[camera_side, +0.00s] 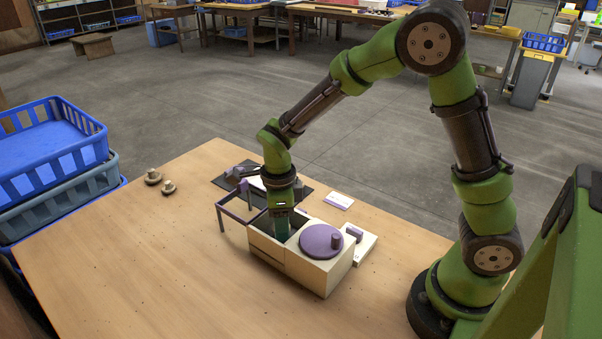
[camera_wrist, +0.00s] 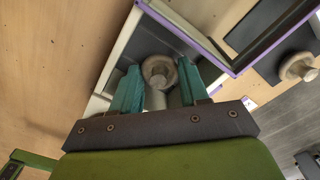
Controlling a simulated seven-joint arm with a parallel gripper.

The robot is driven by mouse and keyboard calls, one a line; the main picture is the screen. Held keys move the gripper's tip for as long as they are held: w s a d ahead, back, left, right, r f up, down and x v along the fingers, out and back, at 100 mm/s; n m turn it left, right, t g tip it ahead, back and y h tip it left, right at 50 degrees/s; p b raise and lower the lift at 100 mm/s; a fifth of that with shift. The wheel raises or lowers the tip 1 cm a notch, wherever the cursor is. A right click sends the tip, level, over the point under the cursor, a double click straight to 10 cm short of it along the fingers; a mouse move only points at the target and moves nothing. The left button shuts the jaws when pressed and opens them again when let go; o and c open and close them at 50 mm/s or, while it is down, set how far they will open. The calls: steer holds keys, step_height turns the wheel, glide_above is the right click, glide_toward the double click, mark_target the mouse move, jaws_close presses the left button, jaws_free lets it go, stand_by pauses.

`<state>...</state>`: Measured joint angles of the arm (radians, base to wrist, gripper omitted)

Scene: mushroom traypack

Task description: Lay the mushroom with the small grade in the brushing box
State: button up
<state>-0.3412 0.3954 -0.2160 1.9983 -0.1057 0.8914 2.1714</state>
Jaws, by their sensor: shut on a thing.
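A pale wooden box (camera_side: 305,274) stands on the table, with an open, dark-lined compartment on its left and a round purple lid (camera_side: 320,241) with a knob on its right. A purple frame (camera_side: 233,209) stands out from the open side. My gripper (camera_side: 282,228) points down into the open compartment, its fingertips partly hidden by the wall. In the wrist view, my gripper (camera_wrist: 155,88) has its teal fingers shut on a pale mushroom (camera_wrist: 158,71), seen against the grey interior. I cannot tell whether it touches the floor, nor read its grade.
Two mushrooms (camera_side: 160,182) lie at the table's left. Another mushroom (camera_wrist: 297,67) shows by a dark mat in the wrist view. A white card (camera_side: 338,201) and a small pale block with a purple knob (camera_side: 354,233) lie right of the box. Blue crates (camera_side: 60,165) stand left.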

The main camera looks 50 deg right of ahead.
steer(key=shift+f, duration=0.85)
steer(key=shift+f, duration=0.15)
steer(key=o, duration=0.5)
